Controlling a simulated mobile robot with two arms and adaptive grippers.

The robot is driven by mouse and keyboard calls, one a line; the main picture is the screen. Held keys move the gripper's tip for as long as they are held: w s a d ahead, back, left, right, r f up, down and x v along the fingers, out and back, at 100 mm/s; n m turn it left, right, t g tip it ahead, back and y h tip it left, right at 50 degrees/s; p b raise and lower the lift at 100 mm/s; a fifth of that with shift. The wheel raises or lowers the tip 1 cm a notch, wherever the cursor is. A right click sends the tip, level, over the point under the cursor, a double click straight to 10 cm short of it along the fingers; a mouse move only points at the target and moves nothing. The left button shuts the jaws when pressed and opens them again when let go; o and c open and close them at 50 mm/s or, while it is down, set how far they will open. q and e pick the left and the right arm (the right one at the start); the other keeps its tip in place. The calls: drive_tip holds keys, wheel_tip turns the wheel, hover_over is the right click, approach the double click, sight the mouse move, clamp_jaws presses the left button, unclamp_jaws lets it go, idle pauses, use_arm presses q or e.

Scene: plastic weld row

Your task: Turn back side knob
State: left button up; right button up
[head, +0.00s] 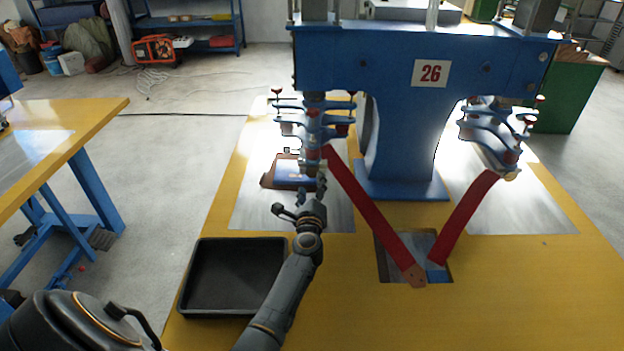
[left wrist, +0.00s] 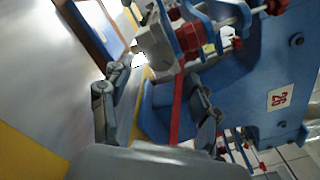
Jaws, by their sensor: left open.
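The blue machine (head: 340,60) with a "26" plate carries a left clamp head (head: 313,125) with several small red knobs, one at its back left (head: 277,92). I cannot tell which knob is the back side one. My left gripper (head: 301,200) is just below and in front of this head, open and empty. In the left wrist view my left gripper (left wrist: 155,100) has its fingers spread. Beyond them show a grey block (left wrist: 156,45), a red knob (left wrist: 190,38) and a red strap (left wrist: 177,105). My right gripper is out of view.
A black tray (head: 190,285) lies on the yellow table (head: 530,290) left of my left arm. Red straps (head: 370,205) run from both heads to a recess in the table. A brown-edged blue piece (head: 287,172) lies behind the gripper. The table's front right is clear.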

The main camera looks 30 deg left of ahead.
sight(312, 173)
use_arm(q)
drive_tip(key=x, duration=0.2)
drive_tip(key=shift+w+a+b, duration=0.2)
drive_tip(key=shift+w+b, duration=0.1)
drive_tip(key=shift+w, duration=0.05)
drive_tip(key=shift+w+a, duration=0.15)
drive_tip(key=shift+w, duration=0.2)
drive_tip(key=shift+w+a, duration=0.15)
drive_tip(key=shift+w, duration=0.05)
drive_tip(key=shift+a, duration=0.1)
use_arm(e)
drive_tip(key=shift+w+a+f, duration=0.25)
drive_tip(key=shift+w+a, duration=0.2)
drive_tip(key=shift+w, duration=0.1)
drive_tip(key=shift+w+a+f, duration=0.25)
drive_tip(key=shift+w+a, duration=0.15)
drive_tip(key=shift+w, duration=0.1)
use_arm(q)
drive_tip(key=shift+c, duration=0.6)
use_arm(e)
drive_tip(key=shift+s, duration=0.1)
use_arm(q)
drive_tip(key=c, duration=1)
drive_tip(key=shift+c, duration=0.2)
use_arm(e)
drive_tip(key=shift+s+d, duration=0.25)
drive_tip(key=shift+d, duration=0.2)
